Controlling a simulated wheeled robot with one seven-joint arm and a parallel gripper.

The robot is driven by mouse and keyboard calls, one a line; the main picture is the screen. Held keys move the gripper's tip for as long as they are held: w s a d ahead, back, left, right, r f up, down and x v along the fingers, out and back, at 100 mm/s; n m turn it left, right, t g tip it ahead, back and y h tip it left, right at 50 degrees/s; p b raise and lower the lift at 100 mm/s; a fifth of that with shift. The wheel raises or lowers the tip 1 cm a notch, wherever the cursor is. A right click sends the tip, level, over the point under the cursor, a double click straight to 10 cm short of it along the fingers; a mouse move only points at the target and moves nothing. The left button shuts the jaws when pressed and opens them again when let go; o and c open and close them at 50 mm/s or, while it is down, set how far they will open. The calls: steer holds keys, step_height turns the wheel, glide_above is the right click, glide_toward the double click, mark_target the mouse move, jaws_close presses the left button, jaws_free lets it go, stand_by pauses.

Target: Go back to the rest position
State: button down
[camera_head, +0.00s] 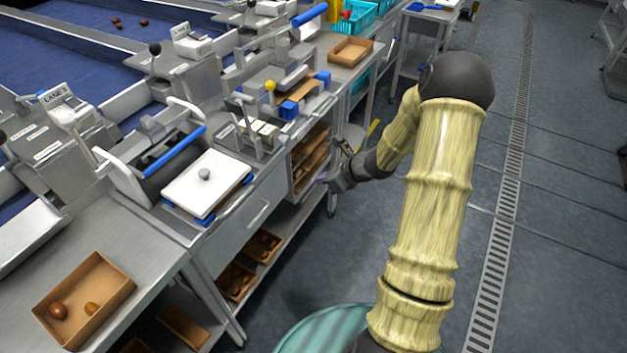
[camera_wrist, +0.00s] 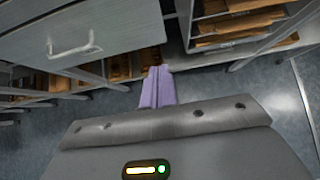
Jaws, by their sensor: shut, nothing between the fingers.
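My gripper (camera_head: 326,177) hangs in front of the steel workbench, beside its shelves and over the aisle floor, in the head view. In the wrist view its purple fingers (camera_wrist: 157,87) lie together, with nothing between them. They point toward the bench's lower shelf and look apart from it. My arm reaches out from the lower middle of the head view, bends at a dark joint at the upper right and comes back down to the left.
The workbench (camera_head: 115,234) runs along the left. A cardboard tray (camera_head: 112,301) with brown dates lies on it. A drawer (camera_wrist: 80,37) is just ahead of the gripper. Trays (camera_head: 262,246) stand on the lower shelf. The aisle floor (camera_head: 560,230) at the right is clear.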

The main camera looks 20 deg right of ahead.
steer(key=shift+s+d+r, duration=0.15)
steer(key=shift+s+r, duration=0.1)
steer(key=shift+r, duration=0.05)
stand_by(0.4)
steer(key=s+a+r+n+g+h, duration=0.1)
steer(key=s+a+r+n+h, duration=0.2)
steer(key=s+n, duration=0.5)
steer(key=s+a+r+n+g+h, duration=0.1)
steer(key=s+a+r+n+g, duration=0.15)
steer(key=s+r+n, duration=0.55)
steer(key=s+a+n+g+h, duration=0.15)
steer(key=s+a+n, duration=0.25)
steer(key=n, duration=0.8)
step_height(320, 180, up, 13)
steer(key=p, duration=1.2)
steer(key=shift+d+t+h+p, duration=0.2)
steer(key=shift+t+h+p, duration=0.1)
steer(key=shift+h+p, duration=0.1)
